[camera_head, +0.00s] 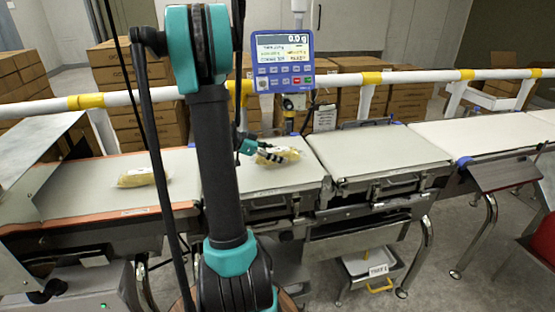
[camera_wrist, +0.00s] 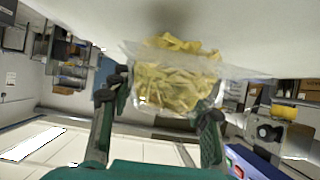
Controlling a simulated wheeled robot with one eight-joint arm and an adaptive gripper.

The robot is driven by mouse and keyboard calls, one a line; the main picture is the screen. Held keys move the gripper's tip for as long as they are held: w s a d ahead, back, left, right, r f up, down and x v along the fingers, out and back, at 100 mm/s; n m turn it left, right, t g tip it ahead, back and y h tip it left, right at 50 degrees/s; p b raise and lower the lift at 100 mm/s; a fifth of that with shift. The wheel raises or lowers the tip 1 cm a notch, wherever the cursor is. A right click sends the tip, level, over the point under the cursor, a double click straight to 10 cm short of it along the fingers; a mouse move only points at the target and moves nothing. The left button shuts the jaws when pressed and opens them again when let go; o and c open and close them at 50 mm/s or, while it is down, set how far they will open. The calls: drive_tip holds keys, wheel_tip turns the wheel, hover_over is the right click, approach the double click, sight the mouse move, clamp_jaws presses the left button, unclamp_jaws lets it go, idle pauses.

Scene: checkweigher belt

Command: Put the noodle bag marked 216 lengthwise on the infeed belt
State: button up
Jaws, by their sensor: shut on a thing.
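My gripper (camera_head: 263,152) is shut on a clear bag of yellow noodles (camera_head: 284,155), above or at the white belt section (camera_head: 285,180) below the scale display. In the wrist view the noodle bag (camera_wrist: 175,75) sits between my two fingers, close to the pale belt surface. I cannot tell whether it touches the belt. Its mark cannot be read. A second noodle bag (camera_head: 137,178) with a white label lies on the left belt (camera_head: 85,205), which has orange edges.
The blue scale display (camera_head: 283,62) reads 0.0 g and stands behind the belt. A white and yellow rail (camera_head: 345,79) runs along the back. More belt sections (camera_head: 375,149) to the right are empty. A metal hood (camera_head: 40,155) stands at far left.

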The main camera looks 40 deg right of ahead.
drive_tip(key=shift+f, duration=0.85)
drive_tip(key=shift+f, duration=0.1)
drive_tip(key=o, duration=1.4)
drive_tip(key=v, duration=1.2)
